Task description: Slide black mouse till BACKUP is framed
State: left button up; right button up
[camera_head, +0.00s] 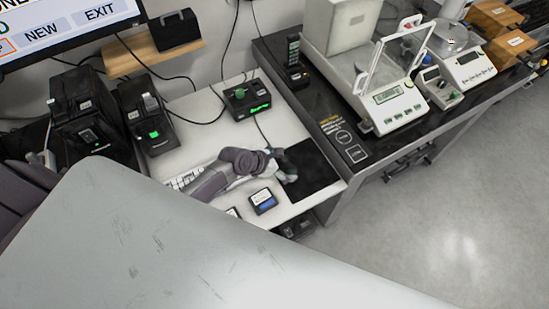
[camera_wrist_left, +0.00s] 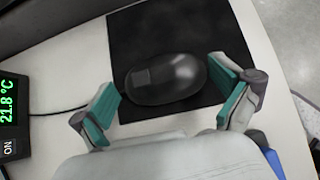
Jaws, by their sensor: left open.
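The black mouse (camera_wrist_left: 165,79) lies on the black mouse pad (camera_wrist_left: 130,35) in the left wrist view. My left gripper (camera_wrist_left: 166,76) is open, with one teal-padded finger on either side of the mouse; contact is not clear. In the head view, my left gripper (camera_head: 287,166) is over the left edge of the pad (camera_head: 318,170) and mostly hides the mouse. The monitor (camera_head: 70,22) is cut off at upper left. It shows NEW and EXIT, and an orange frame around a cut-off button at the left edge. No BACKUP label is visible. My right gripper is not in view.
A keyboard (camera_head: 185,179) lies partly under my left arm. A blue-labelled box (camera_head: 263,200) sits near the table's front edge. A black device with a green display (camera_head: 246,98) stands behind. A balance (camera_head: 393,92) stands on the dark table at right.

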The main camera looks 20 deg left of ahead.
pick_arm(q)
jog(key=v, duration=1.1)
jog(key=shift+s+a, duration=0.1)
